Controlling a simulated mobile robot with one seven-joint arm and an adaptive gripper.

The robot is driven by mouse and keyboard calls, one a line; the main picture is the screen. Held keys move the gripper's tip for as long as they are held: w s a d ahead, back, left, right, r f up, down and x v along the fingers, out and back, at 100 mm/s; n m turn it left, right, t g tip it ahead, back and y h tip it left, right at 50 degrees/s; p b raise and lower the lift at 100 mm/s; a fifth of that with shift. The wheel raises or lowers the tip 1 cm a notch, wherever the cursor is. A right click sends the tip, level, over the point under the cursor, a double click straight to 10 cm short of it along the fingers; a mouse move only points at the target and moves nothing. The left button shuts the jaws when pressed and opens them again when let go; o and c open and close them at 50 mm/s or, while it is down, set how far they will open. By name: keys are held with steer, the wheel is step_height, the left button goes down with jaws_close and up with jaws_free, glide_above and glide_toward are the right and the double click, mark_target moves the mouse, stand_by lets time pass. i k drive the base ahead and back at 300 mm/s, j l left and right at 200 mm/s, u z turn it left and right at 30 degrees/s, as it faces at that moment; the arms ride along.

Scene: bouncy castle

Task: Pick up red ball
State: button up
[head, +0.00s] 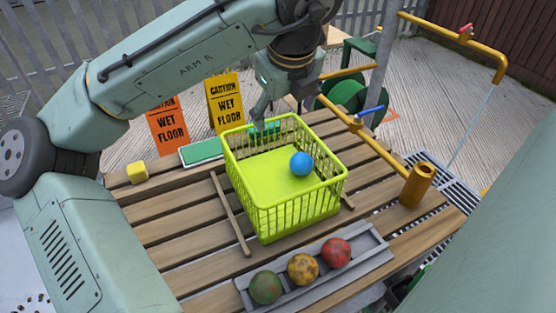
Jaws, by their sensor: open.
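The red ball (336,252) has dark patches and sits at the right of a row of balls in a shallow grey tray (377,247) at the front of the slatted table. A mottled yellow ball (302,269) is beside it, and a mottled green ball (265,287) is at the left of the row. My gripper (262,117) is open and points down at the far side of the yellow-green basket, well away from the red ball. The basket's far rim and wall are close to the fingertips, so their exact position is hard to tell.
The yellow-green basket (262,206) stands mid-table between my gripper and the tray, with a blue ball (301,163) inside. A yellow block (137,173) is at the left. An orange-brown cylinder (417,186) stands at the right. Two wet-floor signs (225,104) stand behind the table.

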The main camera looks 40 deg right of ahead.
mark_target(336, 253)
steer(key=k+j, duration=0.8)
steer(key=k, duration=0.05)
